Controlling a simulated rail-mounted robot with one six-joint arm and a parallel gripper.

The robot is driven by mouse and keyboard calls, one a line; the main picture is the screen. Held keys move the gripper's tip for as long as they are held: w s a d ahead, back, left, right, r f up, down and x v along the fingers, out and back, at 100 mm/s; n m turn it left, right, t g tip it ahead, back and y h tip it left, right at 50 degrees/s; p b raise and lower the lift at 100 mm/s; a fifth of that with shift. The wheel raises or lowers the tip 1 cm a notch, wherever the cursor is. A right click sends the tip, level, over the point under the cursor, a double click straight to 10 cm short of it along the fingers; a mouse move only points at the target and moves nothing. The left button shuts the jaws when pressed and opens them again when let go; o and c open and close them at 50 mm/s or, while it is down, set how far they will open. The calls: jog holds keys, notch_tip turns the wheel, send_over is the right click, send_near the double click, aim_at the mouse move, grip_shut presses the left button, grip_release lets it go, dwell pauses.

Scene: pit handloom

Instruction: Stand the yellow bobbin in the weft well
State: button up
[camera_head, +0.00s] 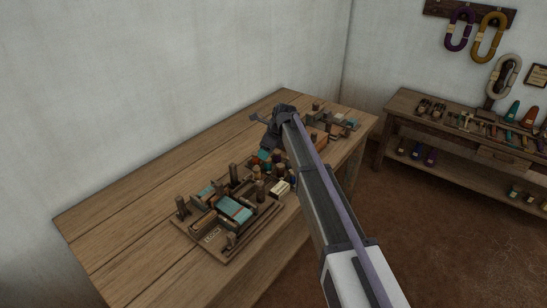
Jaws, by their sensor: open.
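A small wooden loom (235,209) with teal cloth sits at the front of the wooden table (130,220). Several small bobbins (258,172) in tan, teal and dark colours cluster just behind it. I cannot tell for sure which one is the yellow bobbin. The weft well is too small to pick out. My gripper (264,134) is open and above the table, behind the bobbin cluster. I see nothing held in it. My arm comes in from the lower right and hides part of the table behind the cluster.
The table's left part is bare. A shelf bench (400,108) with tools and shuttles stands at the right. Coloured yarn loops (488,38) hang on the wall above it.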

jog(key=s+d+n+h, duration=0.1)
jog(key=s+d+n, duration=0.5)
jog(key=s, duration=0.7)
jog(key=s+d+f+n+g+h, duration=0.1)
jog(key=s+d+n, duration=0.6)
jog(key=s, duration=0.6)
jog(key=s+d+n+h, duration=0.2)
jog(key=s+d+n, duration=0.5)
jog(key=s, duration=0.5)
jog(key=shift+s+d+f+n+g, duration=0.25)
jog(key=shift+s+n+g, duration=0.15)
jog(key=shift+n, duration=0.8)
